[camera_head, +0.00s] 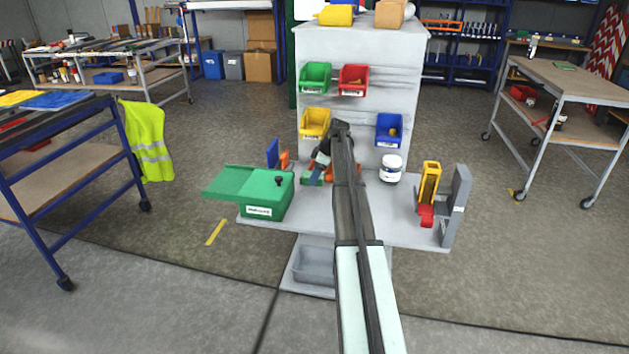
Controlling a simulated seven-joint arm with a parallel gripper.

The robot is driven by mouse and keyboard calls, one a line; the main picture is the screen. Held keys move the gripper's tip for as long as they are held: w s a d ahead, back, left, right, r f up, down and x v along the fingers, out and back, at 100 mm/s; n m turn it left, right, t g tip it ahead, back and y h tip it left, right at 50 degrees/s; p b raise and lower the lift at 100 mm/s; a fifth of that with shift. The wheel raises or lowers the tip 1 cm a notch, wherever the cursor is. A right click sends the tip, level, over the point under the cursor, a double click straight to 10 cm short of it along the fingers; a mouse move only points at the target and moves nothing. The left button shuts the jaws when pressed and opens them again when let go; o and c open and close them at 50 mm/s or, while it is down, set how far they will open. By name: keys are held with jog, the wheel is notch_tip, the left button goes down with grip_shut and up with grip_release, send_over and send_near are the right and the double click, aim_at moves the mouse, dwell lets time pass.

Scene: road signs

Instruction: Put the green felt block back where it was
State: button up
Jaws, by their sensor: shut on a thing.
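The green felt block (312,178) shows as a small green piece low over the grey work surface, between the green box and the white jar. My gripper (318,167) reaches down at it from above and is shut on it. My arm hides part of the area to the right of the block. Whether the block touches the surface is too small to tell.
A green box (265,209) with a sliding lid stands left on the grey worktop (405,222). Orange pieces (344,172) lie close around the gripper. A white jar (391,168) and a yellow-and-red tool (428,193) beside a grey upright (456,205) stand right. Coloured bins (315,78) hang behind.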

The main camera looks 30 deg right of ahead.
jog(key=shift+f, duration=2)
jog(key=shift+f, duration=0.1)
jog(key=o, duration=0.9)
jog(key=shift+o, duration=0.2)
jog(key=v, duration=1.2)
